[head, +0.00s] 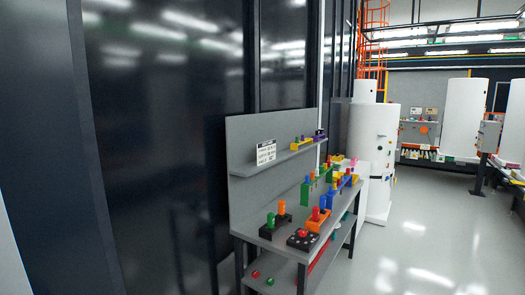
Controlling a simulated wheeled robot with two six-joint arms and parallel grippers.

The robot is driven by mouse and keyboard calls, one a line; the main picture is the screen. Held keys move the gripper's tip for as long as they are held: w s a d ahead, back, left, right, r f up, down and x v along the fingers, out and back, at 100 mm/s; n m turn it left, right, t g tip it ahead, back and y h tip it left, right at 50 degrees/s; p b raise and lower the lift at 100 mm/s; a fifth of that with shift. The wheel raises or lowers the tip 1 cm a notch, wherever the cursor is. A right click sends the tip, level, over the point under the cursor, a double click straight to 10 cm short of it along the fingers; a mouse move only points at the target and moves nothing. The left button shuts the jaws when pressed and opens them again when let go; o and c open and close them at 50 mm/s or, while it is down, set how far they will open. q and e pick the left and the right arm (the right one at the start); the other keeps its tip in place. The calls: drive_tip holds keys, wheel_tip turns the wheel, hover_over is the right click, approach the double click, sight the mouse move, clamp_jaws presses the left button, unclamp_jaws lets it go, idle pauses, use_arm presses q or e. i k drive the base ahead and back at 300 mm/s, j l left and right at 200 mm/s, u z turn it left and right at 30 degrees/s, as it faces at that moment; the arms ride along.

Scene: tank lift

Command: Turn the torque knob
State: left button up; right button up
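A grey workbench (250,229) with a back panel stands in the middle of the head view. On its top are several coloured fixtures with upright pegs or knobs. A black block (302,239) with a red round top sits at the near edge. An orange block (318,219) with a red upright piece is just behind it. A black base (275,226) with a green and an orange peg is to their left. I cannot tell which piece, if any, is the torque knob. Neither of my grippers is in view.
A shelf (275,161) on the panel holds a sign (266,152) and small coloured items. A lower shelf (271,274) holds more. A dark glossy wall (160,150) fills the left. White tanks (374,135) stand beyond. The floor (430,230) at right is open.

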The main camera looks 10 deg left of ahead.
sight(303, 234)
drive_tip(key=i+l+u, duration=0.15)
drive_tip(key=l, duration=0.2)
drive_tip(key=i+l+u, duration=0.15)
drive_tip(key=l, duration=0.25)
drive_tip(key=l+u, duration=0.15)
drive_tip(key=l, duration=0.25)
drive_tip(key=i+l+u, duration=0.15)
drive_tip(key=l, duration=0.25)
